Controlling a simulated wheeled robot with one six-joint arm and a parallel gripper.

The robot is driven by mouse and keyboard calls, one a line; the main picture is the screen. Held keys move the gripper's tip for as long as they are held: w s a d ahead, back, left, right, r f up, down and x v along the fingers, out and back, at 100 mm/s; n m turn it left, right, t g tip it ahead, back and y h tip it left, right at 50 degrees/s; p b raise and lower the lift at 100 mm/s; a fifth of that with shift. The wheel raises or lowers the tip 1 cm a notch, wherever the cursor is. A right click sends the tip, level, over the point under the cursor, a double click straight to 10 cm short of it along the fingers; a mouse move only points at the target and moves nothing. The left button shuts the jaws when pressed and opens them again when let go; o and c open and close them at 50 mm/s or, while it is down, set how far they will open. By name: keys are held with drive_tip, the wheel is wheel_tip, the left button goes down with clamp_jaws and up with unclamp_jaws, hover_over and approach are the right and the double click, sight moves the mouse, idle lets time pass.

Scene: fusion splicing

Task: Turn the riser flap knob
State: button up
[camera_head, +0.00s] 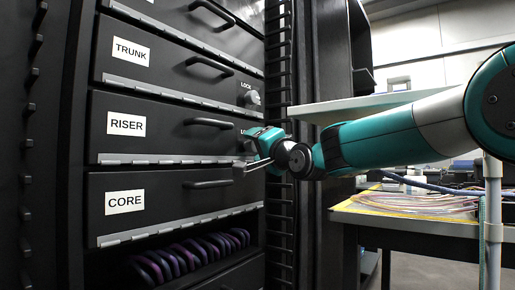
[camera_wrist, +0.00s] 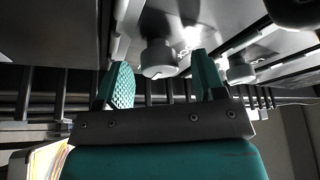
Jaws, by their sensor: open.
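The RISER flap (camera_head: 170,128) is a dark panel in the rack with a white label, a bar handle and a LOCK marking at its right end. My gripper (camera_head: 252,160) is at that right end and covers its knob in the head view. In the wrist view, a pale round knob (camera_wrist: 158,58), which looks like the riser knob, sits between the open fingers of my gripper (camera_wrist: 161,66). Gaps show on both sides, so the fingers seem not to touch it. How deep the knob sits between them is hard to tell.
The TRUNK flap (camera_head: 180,65) above has its own knob (camera_head: 252,98), close to my gripper. The CORE flap (camera_head: 165,208) is below, with purple cable loops (camera_head: 190,255) under it. A grey shelf (camera_head: 350,104) lies above my arm. A cable-covered table (camera_head: 385,212) stands right.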

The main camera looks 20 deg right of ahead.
drive_tip(key=c, duration=0.9)
drive_tip(key=shift+f+b, duration=0.1)
drive_tip(key=shift+b, duration=0.2)
drive_tip(key=n+g+y+b, duration=0.1)
drive_tip(key=n+y+b, duration=0.2)
drive_tip(key=n, duration=0.5)
drive_tip(key=n+g+y+b, duration=0.2)
drive_tip(key=n+y+b, duration=0.1)
drive_tip(key=n, duration=0.5)
drive_tip(key=n+g+y+b, duration=0.2)
drive_tip(key=n+y+b, duration=0.1)
drive_tip(key=n, duration=0.5)
drive_tip(key=shift+w+d+n+y, duration=0.1)
drive_tip(key=shift+d+n+y, duration=0.1)
drive_tip(key=shift+n+y, duration=0.3)
